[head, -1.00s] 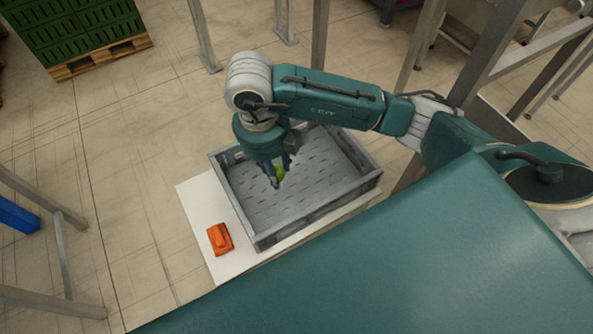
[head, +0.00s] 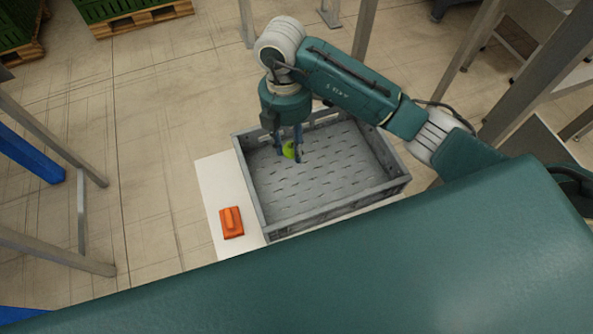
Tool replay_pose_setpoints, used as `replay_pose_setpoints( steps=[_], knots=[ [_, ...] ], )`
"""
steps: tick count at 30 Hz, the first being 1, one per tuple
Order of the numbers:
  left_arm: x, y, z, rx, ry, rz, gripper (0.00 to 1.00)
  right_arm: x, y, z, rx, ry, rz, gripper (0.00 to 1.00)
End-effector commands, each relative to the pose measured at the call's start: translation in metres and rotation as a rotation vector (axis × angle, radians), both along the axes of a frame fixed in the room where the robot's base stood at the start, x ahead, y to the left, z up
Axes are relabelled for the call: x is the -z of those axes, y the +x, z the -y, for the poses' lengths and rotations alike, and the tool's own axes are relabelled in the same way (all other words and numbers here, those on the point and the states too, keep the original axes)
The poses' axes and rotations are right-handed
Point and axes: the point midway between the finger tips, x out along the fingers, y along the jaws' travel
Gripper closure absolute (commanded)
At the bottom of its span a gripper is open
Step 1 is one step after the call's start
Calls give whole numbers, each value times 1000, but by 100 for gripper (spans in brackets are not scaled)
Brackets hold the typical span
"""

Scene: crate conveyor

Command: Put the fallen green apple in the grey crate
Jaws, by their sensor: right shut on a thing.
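The green apple (head: 290,149) is between the fingers of my right gripper (head: 291,154), which is shut on it. The gripper points down over the grey crate (head: 256,184), toward its back left part. The crate is open at the top, and its slotted floor looks bare. I cannot tell how far the apple is above the crate floor. The fingers hide part of the apple. My left gripper is not in view.
The crate stands on a white surface (head: 211,182). An orange object (head: 231,222) lies on it, left of the crate. Metal posts stand at left and right. Green crates on pallets (head: 140,18) are at the back left.

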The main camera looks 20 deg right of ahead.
Motion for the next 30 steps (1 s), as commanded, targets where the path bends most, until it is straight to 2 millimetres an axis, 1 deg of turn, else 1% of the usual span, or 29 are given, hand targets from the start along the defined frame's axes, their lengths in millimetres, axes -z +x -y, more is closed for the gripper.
replay_pose_setpoints(
  steps=[1,2,3,6,9,16,22,25,30],
  knots=[
    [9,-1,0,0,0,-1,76,20,-2,-2,0,4,-6,88],
    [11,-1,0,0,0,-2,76,28,-2,-2,0,4,-7,88],
    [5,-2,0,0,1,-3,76,33,-1,1,2,-1,-6,88],
    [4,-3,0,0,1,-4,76,57,-1,1,0,-2,-5,88],
    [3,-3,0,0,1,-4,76,75,-1,1,-1,-1,-2,88],
    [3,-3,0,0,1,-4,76,96,-1,0,-1,0,-2,88],
    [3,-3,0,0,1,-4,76,126,0,0,-1,0,-1,88],
    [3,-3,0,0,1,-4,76,131,0,0,-3,0,1,88],
    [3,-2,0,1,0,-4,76,131,1,0,-3,0,2,88]
  ],
)
